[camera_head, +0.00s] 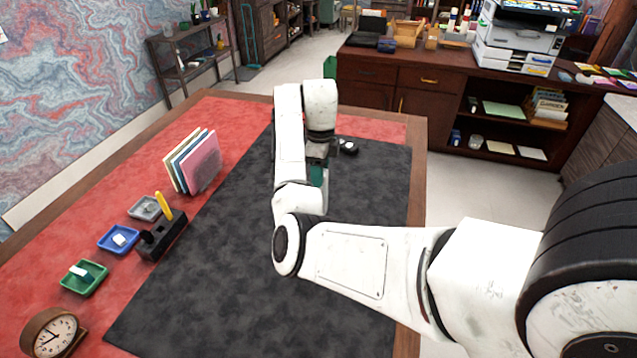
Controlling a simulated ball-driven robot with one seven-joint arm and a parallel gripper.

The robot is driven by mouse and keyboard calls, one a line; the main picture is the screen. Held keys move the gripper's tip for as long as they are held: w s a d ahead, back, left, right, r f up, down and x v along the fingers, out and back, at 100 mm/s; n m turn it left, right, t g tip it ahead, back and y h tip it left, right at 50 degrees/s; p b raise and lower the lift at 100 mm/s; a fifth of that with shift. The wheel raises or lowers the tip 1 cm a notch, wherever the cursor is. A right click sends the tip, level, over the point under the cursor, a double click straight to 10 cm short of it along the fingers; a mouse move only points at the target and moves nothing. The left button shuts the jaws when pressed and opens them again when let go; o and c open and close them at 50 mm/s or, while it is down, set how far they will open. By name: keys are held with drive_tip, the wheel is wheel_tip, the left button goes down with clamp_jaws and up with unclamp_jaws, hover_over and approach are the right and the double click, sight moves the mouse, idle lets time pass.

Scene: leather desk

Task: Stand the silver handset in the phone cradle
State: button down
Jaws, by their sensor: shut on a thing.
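My gripper (318,178) is over the far part of the black desk mat, pointing down and largely covered by my own arm. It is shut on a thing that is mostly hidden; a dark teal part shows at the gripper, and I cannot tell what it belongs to. I see no silver handset lying elsewhere on the desk. A small black object with a pale spot (348,146) sits just right of and beyond my gripper, and may be the phone cradle. A long black block (163,240) with a yellow piece (164,206) standing in it is at the left.
Upright coloured folders (195,162) stand at the back left. Grey (146,208), blue (119,239) and green (84,277) trays line the red left side, with a clock (55,334) at the near left. The black mat (210,290) is clear in the middle.

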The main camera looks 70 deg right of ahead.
sight(322, 195)
drive_tip(key=shift+w+d+f, duration=0.1)
drive_tip(key=shift+w+f, duration=0.1)
drive_tip(key=shift+f+p, duration=0.55)
drive_tip(key=shift+f, duration=1.1)
drive_tip(key=shift+f, duration=0.2)
drive_tip(key=shift+c, duration=2.4)
unclamp_jaws()
